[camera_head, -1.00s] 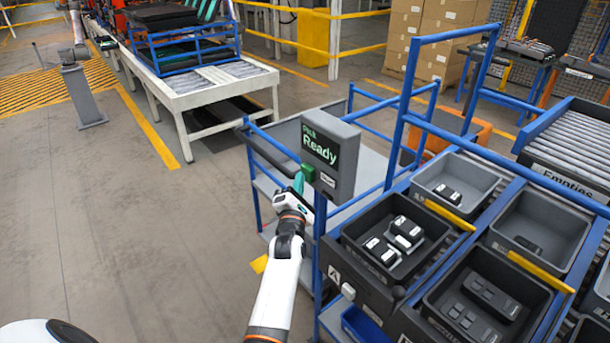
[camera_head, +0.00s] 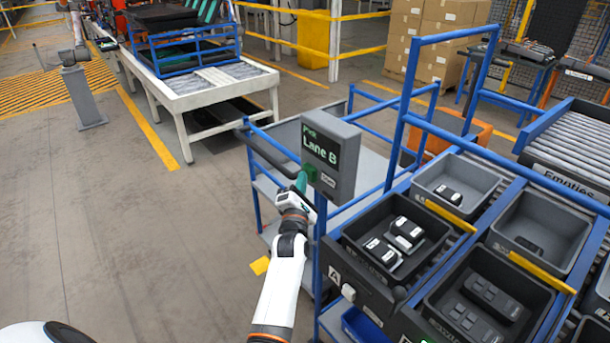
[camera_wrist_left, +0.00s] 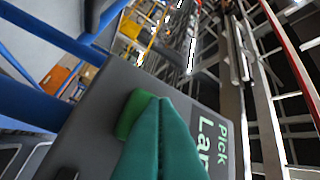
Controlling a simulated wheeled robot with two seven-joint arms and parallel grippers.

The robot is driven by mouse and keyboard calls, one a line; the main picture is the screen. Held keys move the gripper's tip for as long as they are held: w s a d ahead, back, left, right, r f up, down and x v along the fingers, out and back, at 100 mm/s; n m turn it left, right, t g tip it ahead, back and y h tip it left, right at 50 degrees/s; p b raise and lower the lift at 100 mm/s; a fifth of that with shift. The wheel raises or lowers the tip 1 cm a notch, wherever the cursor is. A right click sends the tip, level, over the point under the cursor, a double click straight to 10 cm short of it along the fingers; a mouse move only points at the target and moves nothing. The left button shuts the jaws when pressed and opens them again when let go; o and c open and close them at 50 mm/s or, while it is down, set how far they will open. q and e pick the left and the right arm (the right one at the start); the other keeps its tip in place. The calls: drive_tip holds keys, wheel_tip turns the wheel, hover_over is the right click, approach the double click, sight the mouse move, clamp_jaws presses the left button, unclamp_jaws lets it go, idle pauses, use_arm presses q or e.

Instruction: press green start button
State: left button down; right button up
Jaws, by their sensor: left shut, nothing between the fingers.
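The grey terminal box (camera_head: 338,150) is mounted on the blue cart frame, and its screen (camera_head: 320,150) reads "Pick Lane B". The green start button (camera_head: 309,172) is on the box's left part, below the screen text. My left gripper (camera_head: 301,181) is shut and empty, its teal fingertips at the button. In the left wrist view the closed fingertips (camera_wrist_left: 160,110) overlap the green button (camera_wrist_left: 133,114), partly hiding it; they look to be touching it, but exact contact is hard to tell. My right gripper is not in view.
Black bins (camera_head: 394,244) with dark and white parts sit on the blue cart at right. A blue rail (camera_head: 320,240) stands just right of my left arm. A white conveyor table (camera_head: 205,95) stands behind.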

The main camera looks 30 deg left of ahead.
use_arm(q)
drive_tip(key=shift+s+a+p, duration=0.35)
drive_tip(key=shift+s+p, duration=0.15)
drive_tip(key=shift+s, duration=0.4)
drive_tip(key=s, duration=0.1)
drive_tip(key=s+a+p, duration=0.1)
drive_tip(key=s, duration=0.1)
drive_tip(key=s+a+p, duration=0.1)
drive_tip(key=shift+s, duration=0.3)
idle(0.6)
